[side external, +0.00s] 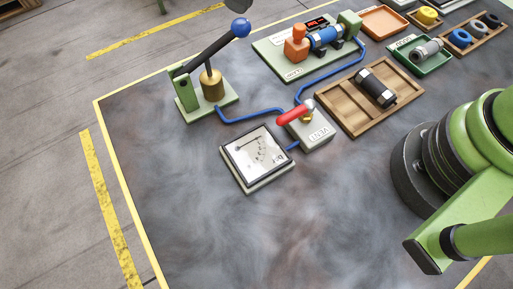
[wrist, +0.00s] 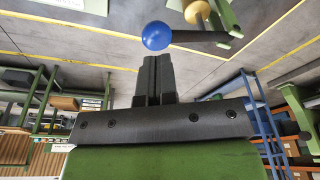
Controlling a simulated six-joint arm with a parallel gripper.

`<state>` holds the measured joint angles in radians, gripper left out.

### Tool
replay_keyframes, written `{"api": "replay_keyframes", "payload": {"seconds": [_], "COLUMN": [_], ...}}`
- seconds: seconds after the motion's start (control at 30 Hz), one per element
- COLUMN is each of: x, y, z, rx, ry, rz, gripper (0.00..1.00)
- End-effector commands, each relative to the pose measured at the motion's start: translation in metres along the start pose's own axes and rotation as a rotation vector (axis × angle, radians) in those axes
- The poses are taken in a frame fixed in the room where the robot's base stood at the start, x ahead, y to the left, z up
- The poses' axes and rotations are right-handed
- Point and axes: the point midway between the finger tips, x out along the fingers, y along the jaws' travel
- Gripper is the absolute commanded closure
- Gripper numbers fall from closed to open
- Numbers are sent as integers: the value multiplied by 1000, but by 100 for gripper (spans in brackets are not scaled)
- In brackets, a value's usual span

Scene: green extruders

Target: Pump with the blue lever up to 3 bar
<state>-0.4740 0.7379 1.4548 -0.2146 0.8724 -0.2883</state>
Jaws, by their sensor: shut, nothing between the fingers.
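The blue ball knob (side external: 240,28) tops the black lever (side external: 205,53) of the hand pump (side external: 211,85), which stands on a green base. The lever slants up to the right. The knob also shows in the wrist view (wrist: 156,36), just beyond the tips of my gripper (wrist: 157,60). The fingers are shut with nothing between them. Whether they touch the knob I cannot tell. In the side view a dark grey piece, seemingly my gripper, shows just above the knob at the top edge. The gauge (side external: 257,158) lies face up; its reading is too small to tell.
A green fixture plate (side external: 282,63) and a wooden tray (side external: 345,108) with a black cylinder stand right. The front of the table (side external: 270,235) is clear.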

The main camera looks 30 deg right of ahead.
Motion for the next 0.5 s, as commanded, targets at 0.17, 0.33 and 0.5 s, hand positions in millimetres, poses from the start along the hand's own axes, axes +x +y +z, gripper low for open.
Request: {"api": "replay_keyframes", "payload": {"seconds": [0.17, 0.33, 0.5], "x": [0, 2, 18], "y": [0, 0, 0], "z": [0, 0, 4], "rx": [0, 0, 0], "ry": [0, -1, -4], "rz": [0, 0, 0], "gripper": [100, 100, 100]}}
